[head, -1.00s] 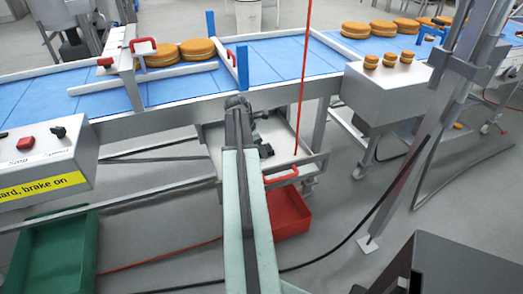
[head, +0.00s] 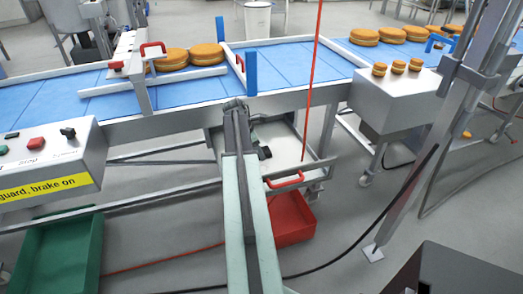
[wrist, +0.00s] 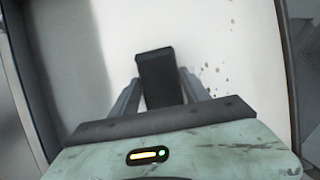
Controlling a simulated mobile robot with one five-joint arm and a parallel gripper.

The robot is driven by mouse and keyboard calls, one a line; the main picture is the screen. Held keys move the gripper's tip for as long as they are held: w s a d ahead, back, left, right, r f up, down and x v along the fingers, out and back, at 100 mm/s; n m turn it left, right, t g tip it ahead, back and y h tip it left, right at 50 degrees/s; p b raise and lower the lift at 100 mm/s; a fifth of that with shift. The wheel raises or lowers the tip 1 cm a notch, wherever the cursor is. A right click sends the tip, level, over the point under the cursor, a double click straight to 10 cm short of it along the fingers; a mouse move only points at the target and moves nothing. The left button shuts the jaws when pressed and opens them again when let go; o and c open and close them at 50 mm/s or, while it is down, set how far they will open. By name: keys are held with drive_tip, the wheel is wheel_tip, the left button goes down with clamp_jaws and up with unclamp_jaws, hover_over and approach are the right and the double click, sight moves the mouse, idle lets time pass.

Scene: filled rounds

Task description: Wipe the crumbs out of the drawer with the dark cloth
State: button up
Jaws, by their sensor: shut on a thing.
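The open drawer (head: 284,142) with a pale inside sits below the conveyor in the head view, a red handle on its front. In the wrist view its pale floor (wrist: 218,28) fills most of the picture. My gripper (wrist: 160,88) is shut on the dark cloth (wrist: 155,66), a small dark block shape between the two fingers. Small brown crumbs (wrist: 217,68) lie on the floor to the right of the cloth. In the head view my arm hides the drawer's left part, and a dark bit of the gripper shows beside it. I cannot tell whether the cloth touches the floor.
The blue conveyor (head: 285,64) with filled rounds (head: 190,55) runs above the drawer. A red cord (head: 312,75) hangs just in front of it. A red bin (head: 293,220) stands below, a green bin (head: 60,255) at the left, and a steel post (head: 425,165) at the right.

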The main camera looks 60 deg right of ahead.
sight(262, 168)
drive_tip(key=shift+s+a+r, duration=0.1)
drive_tip(key=shift+s+a, duration=1.05)
drive_tip(key=shift+s, duration=0.2)
drive_tip(key=shift+s+a+f, duration=0.1)
drive_tip(key=shift+s+a, duration=1.65)
drive_tip(key=shift+s, duration=0.2)
drive_tip(key=shift+s+a+f, duration=0.1)
drive_tip(key=shift+s+a, duration=1.65)
drive_tip(key=shift+s, duration=0.15)
drive_tip(key=shift+w+a, duration=0.95)
drive_tip(key=shift+w, duration=0.05)
drive_tip(key=shift+w+d, duration=2.25)
drive_tip(key=shift+w, duration=0.1)
drive_tip(key=shift+w+d+r, duration=0.15)
drive_tip(key=shift+w+d, duration=2.35)
drive_tip(key=shift+w, duration=0.25)
drive_tip(key=shift+w+a, duration=0.8)
drive_tip(key=shift+a, duration=0.25)
drive_tip(key=shift+s+a, duration=1.2)
drive_tip(key=shift+s, duration=0.1)
drive_tip(key=shift+s+a, duration=1.4)
drive_tip(key=shift+s, duration=0.15)
drive_tip(key=shift+s+a, duration=2.05)
drive_tip(key=shift+s, duration=0.2)
